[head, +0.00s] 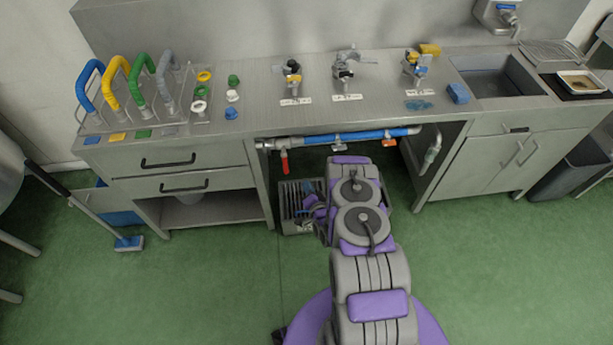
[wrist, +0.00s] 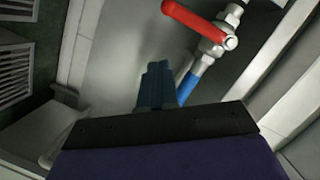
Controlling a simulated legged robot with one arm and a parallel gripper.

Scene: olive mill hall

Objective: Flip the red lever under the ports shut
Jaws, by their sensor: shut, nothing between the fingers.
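The red lever (head: 285,161) hangs down from the left end of the pipe under the counter, across the pipe's line. In the wrist view the red lever (wrist: 195,20) shows at the top, joined to a metal valve on the pipe. My gripper (wrist: 158,75) has its dark blue fingers together and empty, below and left of the lever, with a visible gap between them. In the head view my gripper (head: 309,190) is low under the counter, right of the lever and partly hidden by my arm.
A floor grate (head: 290,205) lies below. Counter legs and a drawer unit (head: 185,170) bound the open bay. Several ports (head: 292,80) stand on the countertop above.

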